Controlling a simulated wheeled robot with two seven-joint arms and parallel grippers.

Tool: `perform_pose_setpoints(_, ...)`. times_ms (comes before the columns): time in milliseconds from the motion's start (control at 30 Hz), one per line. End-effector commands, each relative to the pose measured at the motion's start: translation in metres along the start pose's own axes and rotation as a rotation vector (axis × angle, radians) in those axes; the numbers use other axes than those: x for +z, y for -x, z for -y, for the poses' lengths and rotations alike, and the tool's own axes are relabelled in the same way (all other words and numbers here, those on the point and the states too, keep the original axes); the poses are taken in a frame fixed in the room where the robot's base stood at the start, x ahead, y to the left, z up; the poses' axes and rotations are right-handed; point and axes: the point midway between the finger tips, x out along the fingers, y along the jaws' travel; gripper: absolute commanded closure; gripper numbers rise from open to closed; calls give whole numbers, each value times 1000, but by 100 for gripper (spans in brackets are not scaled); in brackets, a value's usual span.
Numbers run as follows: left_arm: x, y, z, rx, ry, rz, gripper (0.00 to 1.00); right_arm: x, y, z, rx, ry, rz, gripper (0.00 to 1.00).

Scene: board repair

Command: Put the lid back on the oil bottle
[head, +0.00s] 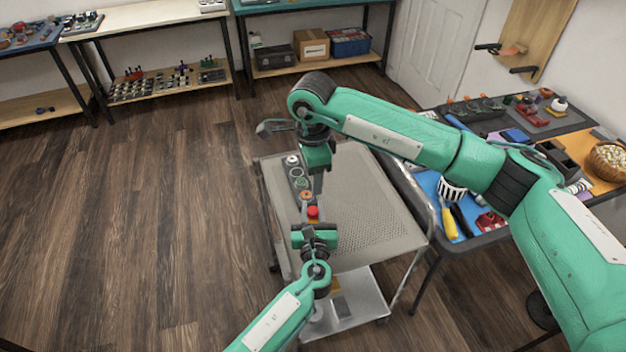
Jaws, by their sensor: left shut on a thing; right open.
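My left gripper (313,232) is the lower one, low over the near left side of the cart. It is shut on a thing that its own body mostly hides. A small red-topped piece (313,212) shows just beyond its fingers; I cannot tell whether that piece is held or stands on the cart. My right gripper (314,187) is open and points down over the cart's left side, just beyond the red piece. I cannot tell the oil bottle or its lid for certain.
The grey metal cart (370,205) has a clear perforated top on its right. A dark strip (294,173) with several small round parts lies along its left edge. A crowded workbench (490,238) stands at the right, holding a yellow-handled brush (448,222) and a wicker basket (608,160).

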Motion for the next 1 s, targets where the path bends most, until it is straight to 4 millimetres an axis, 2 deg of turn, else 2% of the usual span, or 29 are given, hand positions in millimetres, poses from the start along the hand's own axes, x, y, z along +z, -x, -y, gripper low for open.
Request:
perform_pose_setpoints(33, -7, 2, -2, 2, -5, -11, 100, 0, 0, 0, 0, 0, 0, 50)
perform_pose_setpoints(200, -7, 2, -2, 2, -5, -11, 100, 0, -1, 0, 0, -1, 0, 50)
perform_pose_setpoints(233, -7, 2, -2, 2, -5, -11, 68, 0, -1, 0, 0, -1, 0, 50)
perform_pose_setpoints(333, -6, 1, -1, 1, -4, -9, 49, 0, -1, 0, 0, -1, 0, 50)
perform_pose_setpoints(600, -2, 1, 0, 0, -2, -4, 49, 0, 0, 0, 0, -1, 0, 50)
perform_pose_setpoints(733, -3, 8, 0, 0, -1, -4, 49, 0, -1, 0, 0, -1, 0, 50)
perform_pose_setpoints(867, -4, 27, 0, -1, -1, -5, 49, 0, -3, 0, 0, -1, 0, 50)
perform_pose_setpoints(1000, -5, 58, -1, 0, 0, -7, 49, 0, -7, 0, 0, -1, 0, 50)
